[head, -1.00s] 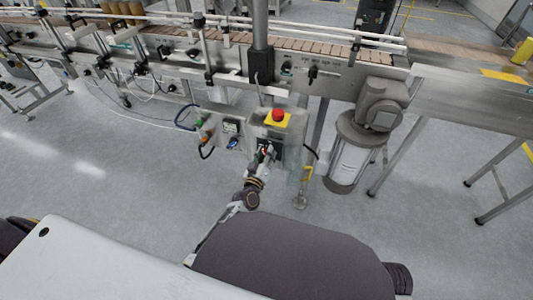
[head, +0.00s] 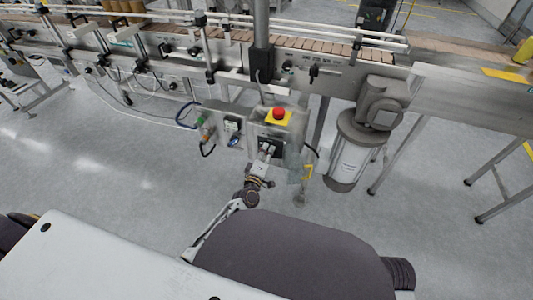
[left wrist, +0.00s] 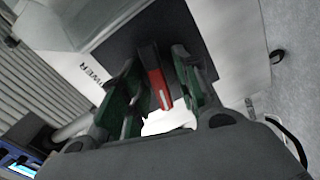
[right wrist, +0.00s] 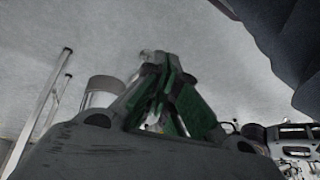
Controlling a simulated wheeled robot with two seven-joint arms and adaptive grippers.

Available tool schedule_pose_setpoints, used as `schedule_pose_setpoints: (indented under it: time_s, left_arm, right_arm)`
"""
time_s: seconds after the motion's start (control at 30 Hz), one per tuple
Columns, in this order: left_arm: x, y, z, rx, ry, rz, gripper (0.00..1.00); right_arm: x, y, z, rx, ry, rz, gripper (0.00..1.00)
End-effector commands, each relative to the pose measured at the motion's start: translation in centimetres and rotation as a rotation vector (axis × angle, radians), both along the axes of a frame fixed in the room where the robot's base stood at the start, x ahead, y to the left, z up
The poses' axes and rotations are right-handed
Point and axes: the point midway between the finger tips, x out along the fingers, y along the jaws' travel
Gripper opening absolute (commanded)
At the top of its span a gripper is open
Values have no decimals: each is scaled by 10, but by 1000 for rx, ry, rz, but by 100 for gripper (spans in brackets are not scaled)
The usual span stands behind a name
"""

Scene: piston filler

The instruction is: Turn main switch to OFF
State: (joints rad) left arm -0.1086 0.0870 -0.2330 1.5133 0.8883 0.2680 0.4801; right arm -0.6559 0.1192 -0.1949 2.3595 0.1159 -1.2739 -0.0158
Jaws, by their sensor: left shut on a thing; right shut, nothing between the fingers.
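The main switch is a red handle (left wrist: 160,88) on a dark plate lettered "POWER" (left wrist: 97,72), seen close up in the left wrist view. My left gripper (left wrist: 157,70) has its green-padded fingers on either side of the handle and is shut on it. In the head view my left gripper (head: 267,155) is at the front of the grey control box, below the red emergency button (head: 278,114), and mostly covers the switch. My right gripper (right wrist: 165,75) is shut and empty over the floor in the right wrist view. The switch's position marks cannot be read.
A small box with a green button (head: 203,133) and a blue knob sits left of the switch. A clear guard with a yellow part (head: 308,171) is close on its right. The conveyor (head: 300,45) runs above, with a motor (head: 380,105) at right. The floor in front is open.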

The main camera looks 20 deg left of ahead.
Motion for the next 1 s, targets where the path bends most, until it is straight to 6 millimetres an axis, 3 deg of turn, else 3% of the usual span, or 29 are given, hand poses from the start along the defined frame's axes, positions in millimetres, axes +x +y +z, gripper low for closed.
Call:
schedule_pose_setpoints:
  time_s: [0.4,0.97,1.0]
  left_arm:
    - [0,1,-3,-251,10,0,8]
    - [0,1,-3,-297,12,1,8]
    - [0,1,-3,-297,12,1,34]
  right_arm:
    - [-3,5,-17,26,-2,-9,0]
    - [0,4,-18,25,-14,-7,0]
    - [1,4,-18,24,-16,-5,0]
